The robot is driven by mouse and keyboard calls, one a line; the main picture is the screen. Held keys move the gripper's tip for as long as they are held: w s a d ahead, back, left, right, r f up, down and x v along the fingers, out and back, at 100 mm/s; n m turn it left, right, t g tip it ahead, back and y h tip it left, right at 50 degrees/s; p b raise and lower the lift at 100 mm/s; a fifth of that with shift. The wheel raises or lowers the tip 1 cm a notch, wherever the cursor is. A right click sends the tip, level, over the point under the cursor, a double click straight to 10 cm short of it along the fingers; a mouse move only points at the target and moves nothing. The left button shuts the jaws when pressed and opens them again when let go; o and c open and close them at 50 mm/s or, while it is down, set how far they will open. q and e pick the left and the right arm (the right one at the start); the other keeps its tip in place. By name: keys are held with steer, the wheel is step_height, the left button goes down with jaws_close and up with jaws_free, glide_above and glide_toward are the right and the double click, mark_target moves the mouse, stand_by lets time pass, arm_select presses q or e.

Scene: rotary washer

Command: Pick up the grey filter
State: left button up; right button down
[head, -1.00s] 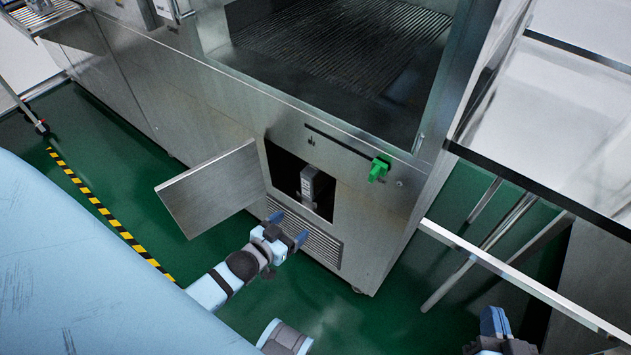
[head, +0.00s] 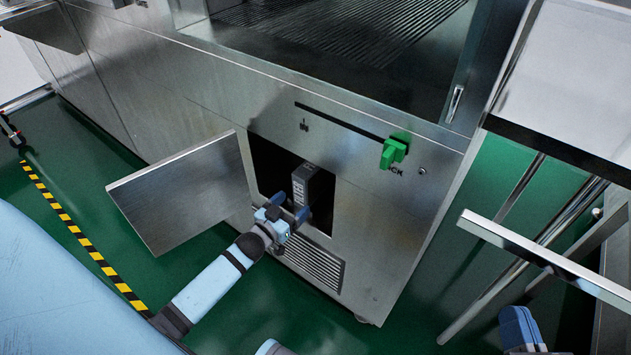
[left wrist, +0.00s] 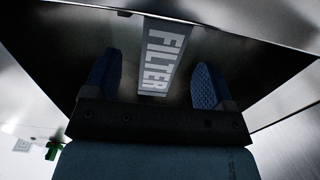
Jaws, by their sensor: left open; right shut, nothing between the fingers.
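The grey filter (head: 306,187) stands upright inside the dark square opening in the washer's lower front. In the left wrist view the filter (left wrist: 160,60) shows its pale "FILTER" label between and beyond my two fingers. My left gripper (head: 289,207) is open at the mouth of the opening, just in front of the filter; in the left wrist view the gripper (left wrist: 160,88) has clear gaps on both sides of the label, so I see no grip on it. My right gripper (head: 521,330) is at the bottom right edge, shut and empty, partly cut off by the frame.
The opening's metal door (head: 185,195) stands swung open to the left. A green handle (head: 395,150) sits on a slot at the upper right of the opening. A vent grille (head: 313,264) lies below. A metal-framed table (head: 545,262) stands at the right.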

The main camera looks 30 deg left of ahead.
mark_target(299, 198)
arm_select(q)
steer(key=shift+w+d, duration=0.1)
steer(key=shift+w, duration=0.7)
steer(key=w+b, duration=0.2)
steer(key=w, duration=0.2)
steer(key=shift+w+b, duration=0.15)
steer(key=shift+b, duration=0.2)
steer(key=shift+w+d, duration=0.1)
steer(key=shift+w, duration=0.35)
steer(key=shift+r, duration=0.1)
steer(key=c, duration=1.1)
arm_select(e)
step_height(299, 198, down, 5)
steer(key=shift+a+r+n+g, duration=0.2)
steer(key=shift+n+g, duration=0.1)
steer(key=shift+g, duration=0.7)
steer(key=shift+r, duration=0.1)
